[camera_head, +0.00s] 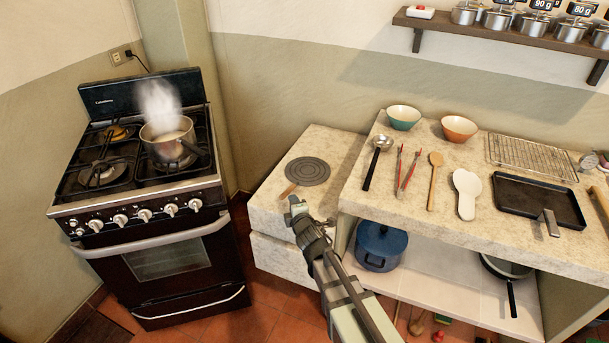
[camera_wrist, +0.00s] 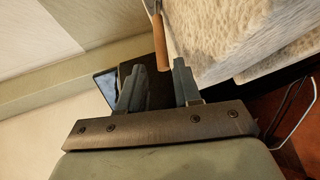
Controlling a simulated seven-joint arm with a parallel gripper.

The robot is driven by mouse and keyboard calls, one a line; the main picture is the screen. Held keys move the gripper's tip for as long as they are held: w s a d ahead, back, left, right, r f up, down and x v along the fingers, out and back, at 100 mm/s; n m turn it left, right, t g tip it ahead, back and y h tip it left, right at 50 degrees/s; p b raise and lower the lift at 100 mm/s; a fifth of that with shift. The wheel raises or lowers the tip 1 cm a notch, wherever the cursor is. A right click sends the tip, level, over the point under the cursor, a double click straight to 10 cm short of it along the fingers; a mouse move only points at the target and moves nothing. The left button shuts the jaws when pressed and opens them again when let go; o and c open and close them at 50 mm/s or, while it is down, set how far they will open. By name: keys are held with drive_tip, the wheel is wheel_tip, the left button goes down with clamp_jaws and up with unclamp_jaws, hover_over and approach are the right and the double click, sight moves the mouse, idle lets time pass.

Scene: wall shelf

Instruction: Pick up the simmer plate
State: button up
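The simmer plate (camera_head: 308,171) is a flat dark grey disc with a short wooden handle. It lies on the low stone counter, with the handle pointing toward the front left. My gripper (camera_head: 296,207) is just in front of the handle, near the counter's front edge. In the wrist view, the two fingers of my gripper (camera_wrist: 156,82) stand apart with nothing between them. The wooden handle of the simmer plate (camera_wrist: 160,42) shows ahead of the fingers there, and most of the disc is out of frame.
The stove (camera_head: 145,210) at left carries a steaming pot (camera_head: 168,131). The higher counter (camera_head: 400,203) at right holds bowls, utensils, a rack and a black tray (camera_head: 540,203). A blue pot (camera_head: 380,247) stands beneath it. The low counter around the plate is clear.

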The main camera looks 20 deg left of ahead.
sight(289, 193)
drive_tip(key=x, duration=1)
drive_tip(key=shift+d, duration=0.15)
drive_tip(key=shift+c, duration=0.5)
clamp_jaws()
